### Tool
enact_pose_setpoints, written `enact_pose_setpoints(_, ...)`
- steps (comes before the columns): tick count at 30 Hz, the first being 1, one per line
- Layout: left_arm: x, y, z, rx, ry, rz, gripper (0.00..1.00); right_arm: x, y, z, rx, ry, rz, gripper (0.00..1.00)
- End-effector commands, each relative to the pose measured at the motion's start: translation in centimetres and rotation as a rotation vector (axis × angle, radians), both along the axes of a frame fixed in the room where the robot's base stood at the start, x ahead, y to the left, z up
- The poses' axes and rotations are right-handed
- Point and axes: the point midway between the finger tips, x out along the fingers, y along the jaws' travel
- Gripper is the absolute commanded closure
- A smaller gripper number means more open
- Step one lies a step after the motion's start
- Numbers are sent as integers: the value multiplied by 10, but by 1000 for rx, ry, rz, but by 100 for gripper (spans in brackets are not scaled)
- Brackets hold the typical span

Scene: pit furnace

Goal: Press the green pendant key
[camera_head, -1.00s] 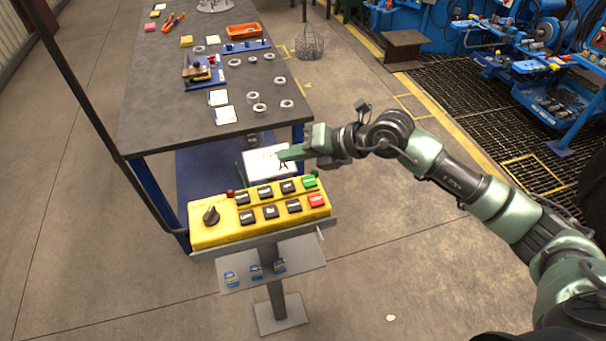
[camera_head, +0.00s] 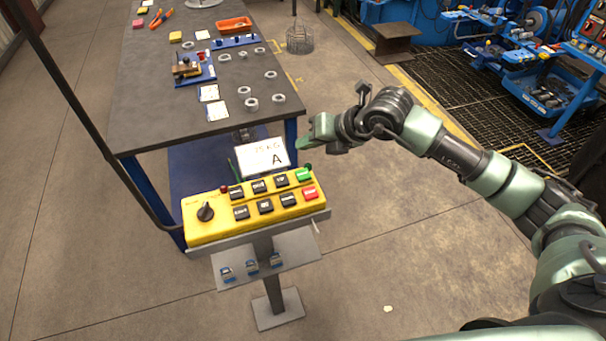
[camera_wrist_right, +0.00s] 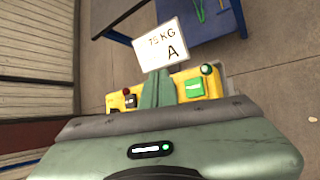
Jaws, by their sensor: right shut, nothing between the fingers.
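The yellow pendant box (camera_head: 225,229) sits on a grey stand, with a black rotary knob at its left and two rows of keys. The green pendant key (camera_head: 303,174) is at the right end of the upper row, above a red key (camera_head: 310,192). It also shows in the right wrist view (camera_wrist_right: 194,88), just right of the fingers. My right gripper (camera_head: 303,145) is shut and empty, above and behind the green key and apart from it in the head view. In the wrist view its closed fingers (camera_wrist_right: 158,88) point past the box. My left gripper is not in view.
A dark workbench (camera_head: 150,110) with several metal rings lies beyond. A shelf (camera_head: 290,262) below the box holds small blue-grey items.

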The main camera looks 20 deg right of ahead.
Motion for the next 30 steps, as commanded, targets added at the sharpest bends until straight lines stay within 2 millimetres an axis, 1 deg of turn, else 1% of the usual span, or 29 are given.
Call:
enact_pose_setpoints(1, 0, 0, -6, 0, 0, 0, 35, 0, 0, -10, 0, 2, -1, 100)
enact_pose_setpoints(9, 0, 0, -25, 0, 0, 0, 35, 0, 0, -49, 0, 2, 0, 100)
enact_pose_setpoints(12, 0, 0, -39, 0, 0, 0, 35, 0, 0, -64, 1, 1, 0, 100)
enact_pose_setpoints(17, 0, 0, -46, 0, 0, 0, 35, 0, 0, -71, 1, 0, 0, 100)
enact_pose_setpoints(30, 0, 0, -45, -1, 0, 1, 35, 0, 0, -70, 0, 0, 0, 100)
